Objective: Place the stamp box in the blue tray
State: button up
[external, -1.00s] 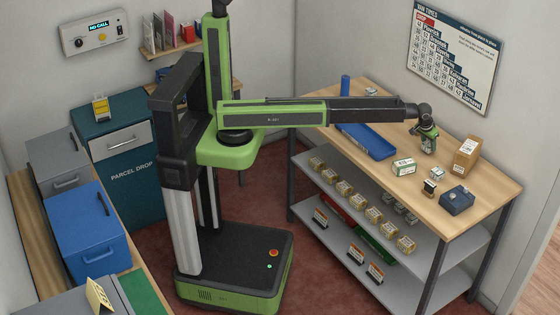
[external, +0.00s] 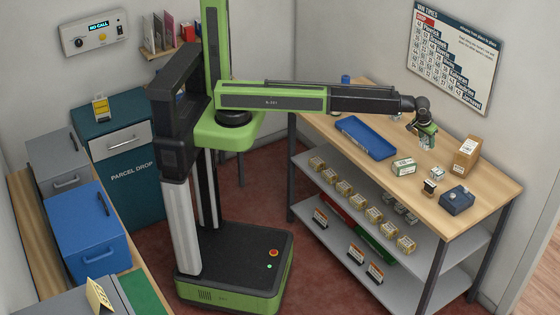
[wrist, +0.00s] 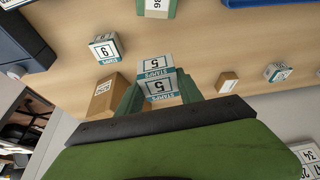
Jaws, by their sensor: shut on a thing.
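My gripper (external: 427,141) hangs above the back right half of the counter, to the right of the blue tray. It is shut on a stamp box (wrist: 157,86), a small white and teal box printed STAMPS 5, held between the fingers in the wrist view. In the external view the box is mostly hidden by the fingers. The blue tray (external: 365,138) lies flat on the counter and looks empty. Its edge also shows at the top right of the wrist view (wrist: 262,3). Another stamp box (wrist: 106,47), marked 9, stands on the counter.
A green and white box (external: 403,167) stands between the tray and the counter's front. A brown carton (external: 467,156), a dark blue box (external: 456,200), a small white box (external: 437,173) and a dark stamper (external: 430,188) stand to the right. Bare wood lies between gripper and tray.

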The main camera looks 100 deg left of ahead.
jog(key=shift+s+n, duration=0.1)
jog(key=shift+n, duration=0.2)
jog(key=s+a+n+g+y, duration=0.2)
jog(key=s+n, duration=0.5)
jog(key=s, duration=2.2)
jog(key=h+b, duration=0.1)
jog(key=b, duration=0.5)
send_near(365, 138)
jog(key=shift+w+a+f+g, duration=0.15)
jog(key=shift+a+f+g, duration=0.05)
jog(key=shift+a+f, duration=0.2)
jog(key=shift+w+a+f+g, duration=0.2)
jog(key=shift+a+f, duration=0.1)
jog(key=shift+a, duration=0.65)
notch_tip(365, 138, down, 5)
jog(key=b, duration=0.4)
jog(key=shift+r+b, duration=0.25)
jog(key=shift+b, duration=0.15)
jog(key=shift+r, duration=0.25)
jog(key=shift+f, duration=0.25)
jog(key=o, duration=1.4)
jog(key=shift+r, duration=0.1)
